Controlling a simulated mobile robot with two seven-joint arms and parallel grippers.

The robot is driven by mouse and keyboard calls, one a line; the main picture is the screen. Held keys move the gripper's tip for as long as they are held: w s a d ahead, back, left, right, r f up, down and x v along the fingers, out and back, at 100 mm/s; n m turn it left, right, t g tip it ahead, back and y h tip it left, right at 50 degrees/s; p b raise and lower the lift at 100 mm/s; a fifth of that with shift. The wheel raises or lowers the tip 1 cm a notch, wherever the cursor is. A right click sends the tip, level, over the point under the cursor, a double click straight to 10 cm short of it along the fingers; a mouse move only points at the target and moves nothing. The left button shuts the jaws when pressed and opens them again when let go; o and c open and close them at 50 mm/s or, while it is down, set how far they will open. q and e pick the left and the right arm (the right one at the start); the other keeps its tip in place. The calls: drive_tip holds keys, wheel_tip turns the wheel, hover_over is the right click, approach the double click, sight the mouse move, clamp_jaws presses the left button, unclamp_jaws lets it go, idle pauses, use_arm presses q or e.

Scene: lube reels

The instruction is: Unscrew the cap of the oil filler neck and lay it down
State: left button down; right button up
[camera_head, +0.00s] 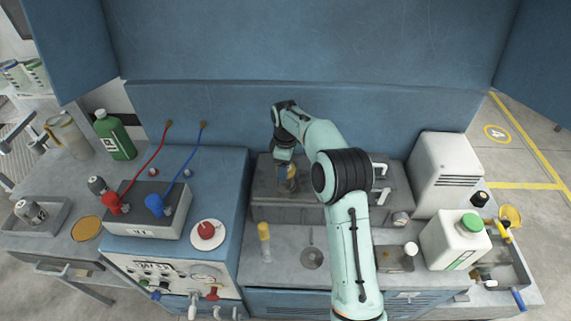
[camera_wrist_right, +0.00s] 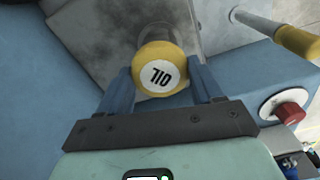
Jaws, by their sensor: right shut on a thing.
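The yellow cap with a white "OIL" disc (camera_wrist_right: 160,72) sits between the two blue fingers of my right gripper (camera_wrist_right: 160,82) in the right wrist view. The fingers are shut on its sides. In the head view, my right gripper (camera_head: 287,168) reaches down over the left part of the grey engine block (camera_head: 285,210), and only a little of the yellow cap (camera_head: 293,172) shows beside it. My left gripper is not in view.
A yellow-topped stick (camera_head: 264,240) stands in front of the block. A red button (camera_head: 206,230) and a battery with red and blue clamps (camera_head: 150,212) are to the left. A white jug with green cap (camera_head: 455,240) stands right. Some bench (camera_head: 290,272) in front is bare.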

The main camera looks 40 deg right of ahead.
drive_tip(key=shift+f+n, duration=0.1)
drive_tip(key=shift+n, duration=1.1)
drive_tip(key=shift+n+p, duration=0.35)
drive_tip(key=shift+n, duration=0.65)
drive_tip(key=n, duration=0.2)
drive_tip(key=shift+f+n, duration=0.1)
drive_tip(key=shift+n, duration=0.5)
drive_tip(key=n, duration=0.5)
drive_tip(key=shift+s, duration=0.1)
drive_tip(key=shift+f, duration=0.1)
